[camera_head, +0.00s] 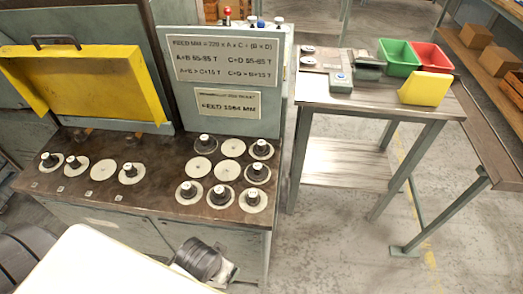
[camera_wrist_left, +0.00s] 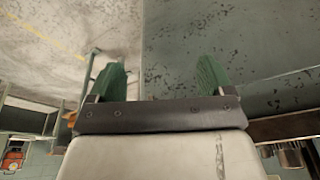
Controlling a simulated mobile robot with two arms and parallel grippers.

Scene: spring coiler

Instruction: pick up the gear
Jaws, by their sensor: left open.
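Several round, pale discs that look like gears lie on the brown bench top (camera_head: 150,152). Some carry black hubs with light tops, such as the front middle one (camera_head: 221,196) and the back right one (camera_head: 261,149). Others are bare flat discs, such as one at the back (camera_head: 232,147). A separate row sits at the left, with a hubbed disc (camera_head: 131,173) at its right end. I cannot tell which is the task's gear. My left gripper (camera_wrist_left: 160,80) shows two green fingers spread apart with nothing between them. My right gripper is not in view.
A yellow guard (camera_head: 85,80) and a grey panel with signs (camera_head: 224,60) rise behind the discs. To the right, a metal table (camera_head: 340,100) holds a green bin (camera_head: 399,57), a red bin (camera_head: 432,57) and a yellow block (camera_head: 425,89). Open floor lies at the right.

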